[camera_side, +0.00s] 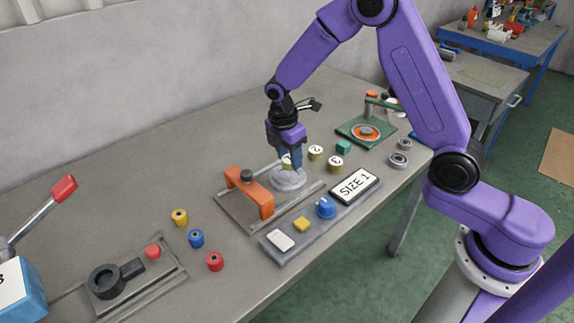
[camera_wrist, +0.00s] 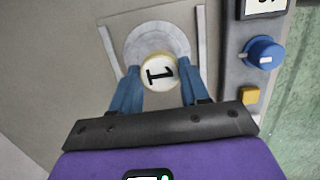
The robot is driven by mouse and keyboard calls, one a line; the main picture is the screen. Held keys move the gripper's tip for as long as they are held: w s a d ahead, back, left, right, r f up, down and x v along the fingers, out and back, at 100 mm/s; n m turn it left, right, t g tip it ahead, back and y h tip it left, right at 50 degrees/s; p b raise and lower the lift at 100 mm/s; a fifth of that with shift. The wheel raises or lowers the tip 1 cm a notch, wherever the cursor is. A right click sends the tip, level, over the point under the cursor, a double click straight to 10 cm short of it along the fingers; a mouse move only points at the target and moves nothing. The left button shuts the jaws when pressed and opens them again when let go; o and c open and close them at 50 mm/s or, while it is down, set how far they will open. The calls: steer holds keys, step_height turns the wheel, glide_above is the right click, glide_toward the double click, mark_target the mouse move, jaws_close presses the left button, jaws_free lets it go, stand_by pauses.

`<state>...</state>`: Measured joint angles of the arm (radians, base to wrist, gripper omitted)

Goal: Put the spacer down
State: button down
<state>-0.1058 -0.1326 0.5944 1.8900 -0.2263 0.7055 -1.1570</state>
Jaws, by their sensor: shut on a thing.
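My gripper (camera_wrist: 160,88) is shut on a yellow spacer with a white top marked 1 (camera_wrist: 159,70). In the side view my gripper (camera_side: 288,165) points down over a round grey disc (camera_side: 290,180), and the spacer is mostly hidden by the fingers. In the wrist view the spacer overlaps the near part of this grey disc (camera_wrist: 140,38). I cannot tell whether the spacer touches the disc. Two similar spacers, marked 2 (camera_side: 316,151) and 3 (camera_side: 335,162), stand on the table to the right of my gripper.
An orange bridge clamp (camera_side: 250,192) stands close left of the disc. A control panel (camera_side: 290,240) with a SIZE 1 display (camera_side: 355,185) and blue knob (camera_side: 325,208) lies in front. A green fixture (camera_side: 365,133) and teal block (camera_side: 343,146) are behind right. Coloured bobbins (camera_side: 196,238) stand left.

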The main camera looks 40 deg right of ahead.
mark_target(286, 159)
steer(key=shift+w+f, duration=0.4)
steer(key=shift+f, duration=1.55)
steer(key=shift+f, duration=0.25)
